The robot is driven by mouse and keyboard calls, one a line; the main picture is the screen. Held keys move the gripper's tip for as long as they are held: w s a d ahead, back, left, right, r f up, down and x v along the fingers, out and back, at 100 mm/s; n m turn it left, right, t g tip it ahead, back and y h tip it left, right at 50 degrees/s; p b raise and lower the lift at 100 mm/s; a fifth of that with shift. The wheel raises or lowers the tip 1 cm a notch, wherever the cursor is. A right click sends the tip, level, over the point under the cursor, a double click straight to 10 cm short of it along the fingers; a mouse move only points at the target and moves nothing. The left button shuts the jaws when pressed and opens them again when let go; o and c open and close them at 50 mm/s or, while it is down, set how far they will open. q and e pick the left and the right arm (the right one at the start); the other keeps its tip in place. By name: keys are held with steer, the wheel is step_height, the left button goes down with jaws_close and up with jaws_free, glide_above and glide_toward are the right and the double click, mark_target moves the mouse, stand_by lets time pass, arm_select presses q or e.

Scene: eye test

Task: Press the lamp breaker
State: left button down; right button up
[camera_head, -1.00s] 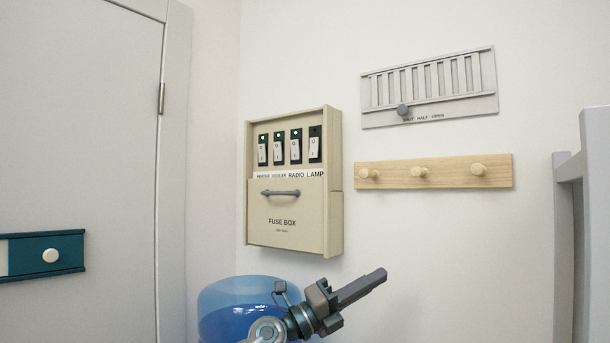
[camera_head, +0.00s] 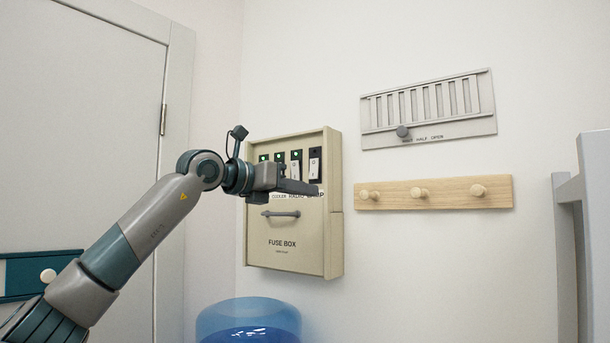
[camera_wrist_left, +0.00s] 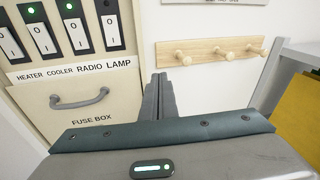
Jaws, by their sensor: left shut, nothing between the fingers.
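The fuse box (camera_head: 297,245) is a beige wall box with a row of breakers above a flap with a grey handle. The lamp breaker (camera_head: 315,163) is the rightmost, a white rocker on a black plate with no green light visible. It also shows in the left wrist view (camera_wrist_left: 110,27), above the word LAMP. My left gripper (camera_head: 317,190) is shut and empty. In the head view its tips overlap the label strip just below the lamp breaker. In the left wrist view the tips (camera_wrist_left: 159,78) appear right of the LAMP label; contact cannot be told. My right gripper is not in view.
Green lights show above the other breakers, such as the radio breaker (camera_head: 296,168). A wooden peg rail (camera_head: 440,193) and a grey vent (camera_head: 430,108) are on the wall to the right. A blue water bottle (camera_head: 248,318) stands below the box. A door is at left.

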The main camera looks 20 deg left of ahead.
mark_target(313, 176)
arm_select(q)
steer(key=s+a+r+n+t+y, duration=0.1)
steer(key=s+a+r+y, duration=0.1)
steer(key=a+r, duration=0.4)
steer(key=shift+s+a+r+t+y, duration=0.2)
steer(key=shift+s+a+t+y, duration=0.15)
steer(key=shift+a+y, duration=0.5)
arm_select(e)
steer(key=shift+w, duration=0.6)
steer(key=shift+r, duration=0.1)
